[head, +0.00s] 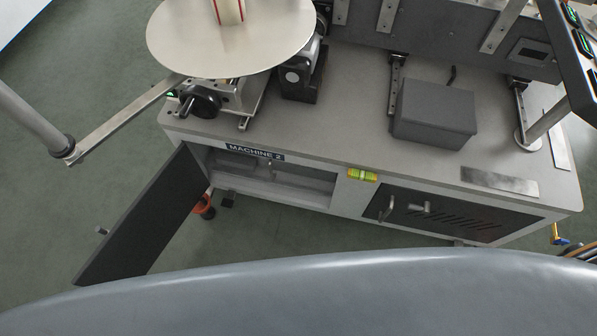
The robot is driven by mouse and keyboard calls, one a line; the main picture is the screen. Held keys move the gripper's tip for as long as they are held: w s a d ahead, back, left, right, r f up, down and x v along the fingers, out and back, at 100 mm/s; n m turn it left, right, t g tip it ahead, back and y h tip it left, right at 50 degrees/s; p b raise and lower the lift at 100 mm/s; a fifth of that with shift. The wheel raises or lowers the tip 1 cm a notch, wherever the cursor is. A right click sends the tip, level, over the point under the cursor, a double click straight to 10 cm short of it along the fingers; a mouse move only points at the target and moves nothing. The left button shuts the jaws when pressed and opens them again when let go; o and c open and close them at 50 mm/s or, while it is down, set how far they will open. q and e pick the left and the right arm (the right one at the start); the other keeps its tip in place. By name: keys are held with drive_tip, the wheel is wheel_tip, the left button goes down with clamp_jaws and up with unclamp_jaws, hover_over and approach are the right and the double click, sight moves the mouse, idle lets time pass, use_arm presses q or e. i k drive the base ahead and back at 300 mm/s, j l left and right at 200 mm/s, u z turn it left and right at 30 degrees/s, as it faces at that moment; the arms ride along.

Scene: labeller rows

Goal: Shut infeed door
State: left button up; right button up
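The open cabinet door (150,215) is a dark grey panel on the front of the machine labelled MACHINE 2 (255,152). It is hinged at the left end of the opening and swings out toward me, with a small knob (102,230) on its face. Behind it the compartment (290,182) is open, with dim contents. I cannot tell from a label whether this is the infeed door. A second dark door (450,213) with a handle and slots sits shut on the right. Neither of my grippers shows.
A round plate (230,35) on the machine overhangs at upper left, with a metal arm (120,122) reaching left. A grey box (435,115) sits on the top. My own body fills the bottom. Floor at left is clear.

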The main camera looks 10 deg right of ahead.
sight(131, 248)
drive_tip(key=k, duration=0.45)
drive_tip(key=z, duration=0.45)
drive_tip(key=k+z, duration=0.15)
drive_tip(key=z, duration=0.75)
drive_tip(key=k+j+z, duration=0.1)
drive_tip(key=k+j, duration=0.15)
drive_tip(key=j, duration=0.25)
drive_tip(key=k+j, duration=0.25)
drive_tip(key=j, duration=0.25)
drive_tip(key=k+j+z, duration=0.15)
drive_tip(key=k+j, duration=0.15)
drive_tip(key=j, duration=0.2)
drive_tip(key=k+j, duration=0.25)
drive_tip(key=j, duration=0.2)
drive_tip(key=k+j, duration=0.25)
drive_tip(key=j, duration=0.2)
drive_tip(key=k+j, duration=0.25)
drive_tip(key=j, duration=0.2)
drive_tip(key=k+j, duration=0.25)
drive_tip(key=j, duration=0.2)
drive_tip(key=k+j, duration=0.25)
drive_tip(key=j, duration=0.2)
drive_tip(key=k+j, duration=0.25)
drive_tip(key=j, duration=0.2)
drive_tip(key=i+j+z, duration=0.35)
drive_tip(key=j, duration=0.25)
drive_tip(key=i+j+z, duration=0.15)
drive_tip(key=j, duration=0.15)
